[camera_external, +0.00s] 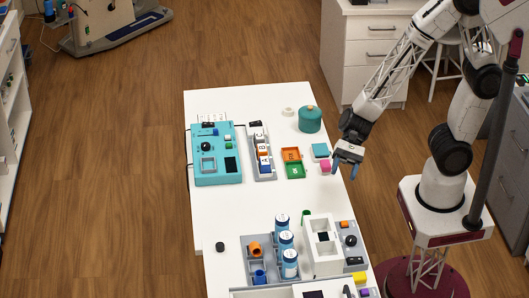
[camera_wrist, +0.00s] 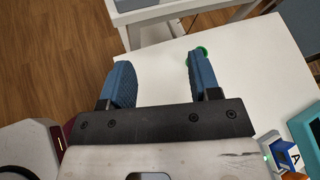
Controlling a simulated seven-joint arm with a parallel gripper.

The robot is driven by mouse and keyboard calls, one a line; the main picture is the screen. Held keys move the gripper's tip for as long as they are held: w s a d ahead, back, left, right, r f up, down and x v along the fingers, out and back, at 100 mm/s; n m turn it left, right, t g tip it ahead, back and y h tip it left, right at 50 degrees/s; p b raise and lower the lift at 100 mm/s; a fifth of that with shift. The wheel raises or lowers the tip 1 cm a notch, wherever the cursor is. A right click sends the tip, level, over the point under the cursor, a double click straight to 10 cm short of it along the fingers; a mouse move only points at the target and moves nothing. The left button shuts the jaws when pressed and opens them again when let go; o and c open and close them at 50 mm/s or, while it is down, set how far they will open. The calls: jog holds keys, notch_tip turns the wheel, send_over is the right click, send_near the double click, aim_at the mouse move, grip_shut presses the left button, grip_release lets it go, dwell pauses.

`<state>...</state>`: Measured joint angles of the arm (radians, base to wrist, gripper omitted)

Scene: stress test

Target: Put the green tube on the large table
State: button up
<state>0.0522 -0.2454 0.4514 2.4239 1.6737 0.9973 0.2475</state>
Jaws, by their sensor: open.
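A small green piece (camera_external: 306,214), perhaps the green tube, shows on the white table (camera_external: 212,228) beside the blue-and-white cans in the external view. Its shape is too small to be sure of. In the wrist view a green round thing (camera_wrist: 203,50) is partly hidden behind my right finger; I cannot tell whether it is the same piece.
A teal device (camera_external: 216,165), a grey rack of blocks (camera_external: 262,160), orange and green trays (camera_external: 293,162) and a teal canister (camera_external: 310,120) stand on the table. Blue-and-white cans (camera_external: 287,243) and a white box (camera_external: 322,245) crowd the near end. The table's left middle is clear.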

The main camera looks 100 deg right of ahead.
jog(key=s+d+r+n+g+h, duration=0.2)
jog(key=s+d+r+n+h, duration=1)
jog(key=n, duration=0.7)
jog(key=s+d+r, duration=0.1)
jog(key=s+r, duration=0.2)
jog(key=r, duration=0.1)
jog(key=shift+s+r+g, duration=0.2)
jog(key=shift+s+g, duration=0.1)
jog(key=shift+g, duration=0.1)
